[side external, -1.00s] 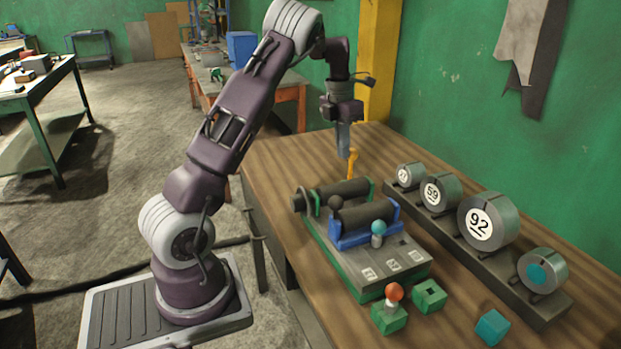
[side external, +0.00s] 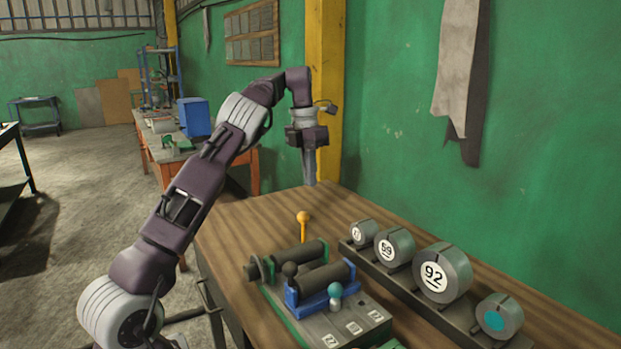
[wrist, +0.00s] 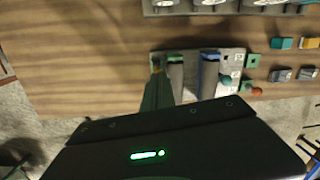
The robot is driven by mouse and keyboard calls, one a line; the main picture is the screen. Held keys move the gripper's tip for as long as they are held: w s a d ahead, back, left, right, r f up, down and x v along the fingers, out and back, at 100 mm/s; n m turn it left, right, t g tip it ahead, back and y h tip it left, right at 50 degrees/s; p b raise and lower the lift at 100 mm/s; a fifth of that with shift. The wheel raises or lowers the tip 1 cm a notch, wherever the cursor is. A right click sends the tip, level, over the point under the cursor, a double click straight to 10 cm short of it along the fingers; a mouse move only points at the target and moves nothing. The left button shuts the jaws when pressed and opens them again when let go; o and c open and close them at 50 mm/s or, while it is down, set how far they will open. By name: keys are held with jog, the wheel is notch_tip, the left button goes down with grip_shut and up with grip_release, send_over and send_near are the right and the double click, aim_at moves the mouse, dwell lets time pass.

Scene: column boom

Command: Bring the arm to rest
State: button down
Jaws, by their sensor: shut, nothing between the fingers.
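My gripper (side external: 310,182) hangs pointing down above the far part of the wooden workbench (side external: 235,225), with its fingers together and nothing between them. A yellow-knobbed peg (side external: 303,219) stands below its tip, with a visible gap between them. In the wrist view my gripper's housing fills the bottom, and its narrow fingers point up the picture toward the fixture. My arm is bent, reaching up from the lower left and over the bench.
A fixture (side external: 362,312) with dark rollers and a teal knob (side external: 335,290) sits on the bench. A rack (side external: 400,287) of numbered grey discs stands to its right. Small blocks (wrist: 282,43) lie at the right in the wrist view. A yellow post (side external: 325,90) rises behind my gripper.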

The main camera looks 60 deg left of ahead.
jog(key=s+d+r+m+t, duration=0.2)
jog(key=s+d+r+m, duration=0.4)
jog(key=d+m, duration=0.35)
jog(key=s+d+r+m+t, duration=0.1)
jog(key=s+d+r+m, duration=0.45)
jog(key=d+m, duration=0.4)
jog(key=s+d+f+m+t, duration=0.1)
jog(key=s+d+f+m, duration=0.3)
jog(key=s+m, duration=0.5)
jog(key=s+d+f+m, duration=0.5)
jog(key=s+d+m, duration=0.2)
jog(key=s+m, duration=0.3)
jog(key=shift+f+t+y, duration=0.3)
jog(key=shift+t+y, duration=0.1)
